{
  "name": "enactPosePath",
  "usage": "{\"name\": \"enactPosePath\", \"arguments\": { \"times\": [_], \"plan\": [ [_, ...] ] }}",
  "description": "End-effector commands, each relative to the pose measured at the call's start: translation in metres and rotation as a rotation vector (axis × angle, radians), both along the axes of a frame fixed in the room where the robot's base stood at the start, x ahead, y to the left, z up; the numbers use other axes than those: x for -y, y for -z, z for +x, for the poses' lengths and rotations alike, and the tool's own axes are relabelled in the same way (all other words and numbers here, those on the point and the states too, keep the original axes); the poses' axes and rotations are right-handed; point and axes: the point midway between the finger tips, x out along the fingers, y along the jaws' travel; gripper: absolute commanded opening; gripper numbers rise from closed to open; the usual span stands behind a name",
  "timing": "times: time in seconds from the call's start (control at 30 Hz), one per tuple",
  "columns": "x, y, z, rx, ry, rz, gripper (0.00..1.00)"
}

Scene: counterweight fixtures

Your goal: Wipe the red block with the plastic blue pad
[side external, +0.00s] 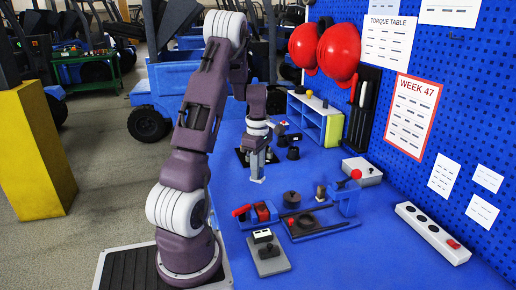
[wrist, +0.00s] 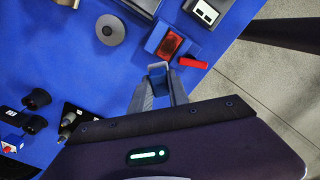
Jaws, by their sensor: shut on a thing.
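The red block (wrist: 172,45) sits in a blue fixture (wrist: 155,38) with a red handle (wrist: 193,63) beside it. The side external view also shows the red block (side external: 262,212) at the front of the blue bench. My gripper (wrist: 160,84) is shut on the small blue pad (wrist: 157,68). In the side external view my gripper (side external: 257,168) points down behind the fixture, with the pad (side external: 257,180) low at its tips. The pad appears apart from the red block. Whether it touches the bench is unclear.
A grey switch box (side external: 268,258) is in front. A power strip (side external: 432,233) lies at right.

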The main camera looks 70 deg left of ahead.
Motion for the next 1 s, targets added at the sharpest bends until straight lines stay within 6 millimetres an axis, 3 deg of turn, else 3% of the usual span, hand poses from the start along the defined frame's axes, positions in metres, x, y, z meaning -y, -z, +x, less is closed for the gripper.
{"name": "enactPosePath", "arguments": {
  "times": [0.37, 1.0],
  "plan": [
    [0.0, 0.022, 0.0, 0.0, 0.0, 0.0, 0.0],
    [0.0, 0.079, 0.0, 0.0, 0.0, -0.001, 0.0]
  ]
}}
